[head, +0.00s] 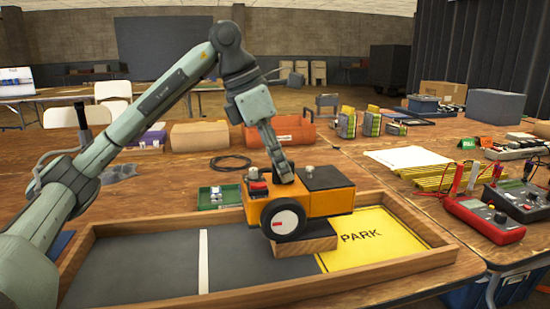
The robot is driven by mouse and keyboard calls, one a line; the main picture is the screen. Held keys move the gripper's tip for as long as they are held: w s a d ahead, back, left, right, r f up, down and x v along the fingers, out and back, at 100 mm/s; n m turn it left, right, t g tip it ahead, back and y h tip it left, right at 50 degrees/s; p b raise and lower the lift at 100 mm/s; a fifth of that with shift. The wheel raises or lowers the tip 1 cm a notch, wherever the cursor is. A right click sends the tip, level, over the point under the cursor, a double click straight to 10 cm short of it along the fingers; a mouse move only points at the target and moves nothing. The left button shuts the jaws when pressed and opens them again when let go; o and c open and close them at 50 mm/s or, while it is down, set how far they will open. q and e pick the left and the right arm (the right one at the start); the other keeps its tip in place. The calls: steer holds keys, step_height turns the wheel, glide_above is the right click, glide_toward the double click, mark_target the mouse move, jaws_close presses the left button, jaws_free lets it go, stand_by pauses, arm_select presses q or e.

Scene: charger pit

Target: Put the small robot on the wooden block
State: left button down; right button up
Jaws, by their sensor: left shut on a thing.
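The small robot (325,203) is an orange box body with a black top, a red button, a grey knob and a dark wheel with a white hub. My left gripper (283,177) comes down from above and is shut on it at its top. The wooden block (308,246) lies directly under the small robot, inside the framed tray. The wheel overlaps the block's top in the picture; I cannot tell if the robot rests on it or hangs just above. My right gripper is not in view.
The wood-framed tray (437,238) has a dark floor with a white stripe and a yellow PARK panel (368,240). A green tray (220,197) and a black cable (230,162) lie behind it. Red meters (484,220) stand on the right. The tray's left floor is clear.

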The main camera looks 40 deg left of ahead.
mark_target(281, 183)
arm_select(q)
step_height(281, 183, down, 3)
steer(key=shift+r, duration=0.1)
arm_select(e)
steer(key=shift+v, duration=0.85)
arm_select(q)
steer(key=shift+b, duration=0.3)
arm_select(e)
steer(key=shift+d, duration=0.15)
arm_select(q)
steer(key=c, duration=1.5)
jaws_free()
steer(key=shift+f, duration=0.25)
steer(key=shift+c, duration=0.2)
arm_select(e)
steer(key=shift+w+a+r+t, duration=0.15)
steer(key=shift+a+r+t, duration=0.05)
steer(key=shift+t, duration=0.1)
arm_select(q)
steer(key=shift+r, duration=0.1)
